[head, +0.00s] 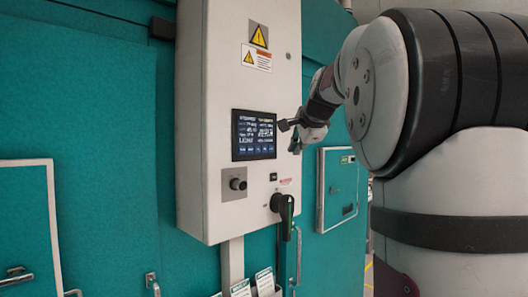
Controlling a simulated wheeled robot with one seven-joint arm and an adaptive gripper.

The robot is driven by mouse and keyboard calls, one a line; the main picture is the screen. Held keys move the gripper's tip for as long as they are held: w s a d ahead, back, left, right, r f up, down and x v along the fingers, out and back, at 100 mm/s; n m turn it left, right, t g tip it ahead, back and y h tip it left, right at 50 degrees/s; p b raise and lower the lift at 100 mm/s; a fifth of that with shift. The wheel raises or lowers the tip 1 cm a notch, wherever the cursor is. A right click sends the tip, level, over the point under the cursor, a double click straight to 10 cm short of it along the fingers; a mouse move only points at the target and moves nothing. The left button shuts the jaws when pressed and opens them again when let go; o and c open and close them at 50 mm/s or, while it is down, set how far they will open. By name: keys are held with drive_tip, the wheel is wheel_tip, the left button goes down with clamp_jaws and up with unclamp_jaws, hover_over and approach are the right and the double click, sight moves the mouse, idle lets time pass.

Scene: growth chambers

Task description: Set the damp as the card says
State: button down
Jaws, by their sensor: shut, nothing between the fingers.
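A dark touch screen (254,134) with rows of white text and blue buttons along its bottom is set in the pale control box (210,80). The text is too small to read. White cards (241,288) stand in a holder below the box, cut off by the picture's bottom edge. I cannot read them or tell which one bears the damp setting.
Yellow warning labels (258,36) are above. A small framed hatch (338,188) is on the teal wall at right. My arm fills the right side.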

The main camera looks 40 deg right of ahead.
drive_tip(key=b, duration=0.4)
approach(270, 156)
drive_tip(key=x, duration=0.3)
drive_tip(key=shift+d+f, duration=0.35)
drive_tip(key=shift+d, duration=0.15)
idle(0.7)
drive_tip(key=shift+w, duration=0.4)
drive_tip(key=shift+w+b, duration=0.3)
drive_tip(key=shift+b, duration=0.05)
idle(0.5)
drive_tip(key=shift+s, duration=0.1)
drive_tip(key=shift+s+p, duration=0.35)
drive_tip(key=shift+s, duration=0.3)
drive_tip(key=s+p, duration=0.2)
drive_tip(key=s, duration=0.3)
drive_tip(key=shift+d, duration=0.2)
idle(0.3)
